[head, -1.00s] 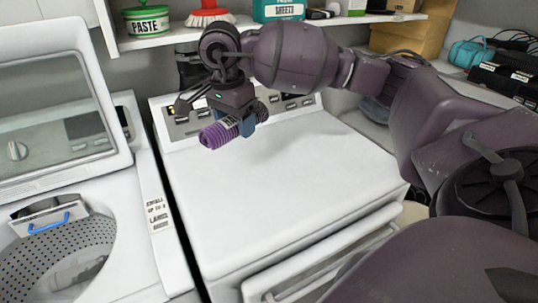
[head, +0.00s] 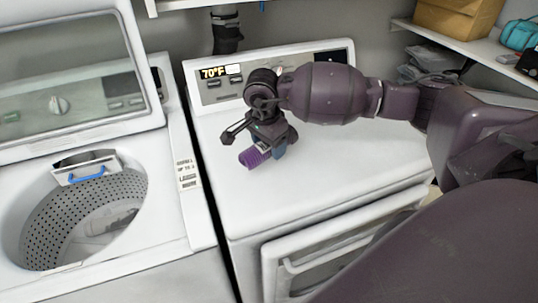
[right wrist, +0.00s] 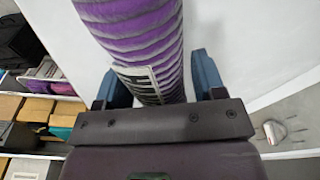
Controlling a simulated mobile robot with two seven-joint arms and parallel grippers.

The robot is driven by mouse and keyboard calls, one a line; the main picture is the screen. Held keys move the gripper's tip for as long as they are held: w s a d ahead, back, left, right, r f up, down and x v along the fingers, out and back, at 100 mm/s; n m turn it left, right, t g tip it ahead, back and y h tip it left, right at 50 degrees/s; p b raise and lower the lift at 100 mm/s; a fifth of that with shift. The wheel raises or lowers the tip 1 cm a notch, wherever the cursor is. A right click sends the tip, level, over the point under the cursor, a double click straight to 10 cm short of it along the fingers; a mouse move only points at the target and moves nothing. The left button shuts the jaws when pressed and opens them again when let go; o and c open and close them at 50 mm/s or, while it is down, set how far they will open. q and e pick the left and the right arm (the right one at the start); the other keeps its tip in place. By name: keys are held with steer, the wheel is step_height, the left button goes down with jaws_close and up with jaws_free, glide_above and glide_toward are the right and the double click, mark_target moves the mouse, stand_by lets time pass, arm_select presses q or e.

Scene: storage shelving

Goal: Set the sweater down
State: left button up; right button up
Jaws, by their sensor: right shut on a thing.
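The sweater is a purple, ribbed roll with a label (head: 253,158), held low over the white top of the dryer (head: 330,185). I cannot tell whether it touches the surface. My right gripper (head: 275,150) is shut on it. In the right wrist view the sweater (right wrist: 138,40) runs between the two blue fingers of the right gripper (right wrist: 158,78), with its label near them. The gripper hides part of the roll in the head view. My left gripper is not in view.
An open-lidded washer (head: 85,205) with a perforated drum stands left of the dryer, across a narrow dark gap. The dryer's control panel (head: 225,90) rises behind the gripper. The dryer top in front is clear. A shelf with a cardboard box (head: 458,15) is at the upper right.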

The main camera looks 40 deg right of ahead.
mark_target(269, 164)
step_height(269, 164, down, 4)
steer(key=shift+r, duration=0.1)
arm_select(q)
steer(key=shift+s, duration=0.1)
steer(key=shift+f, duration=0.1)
arm_select(e)
steer(key=shift+f, duration=0.35)
steer(key=o, duration=1.1)
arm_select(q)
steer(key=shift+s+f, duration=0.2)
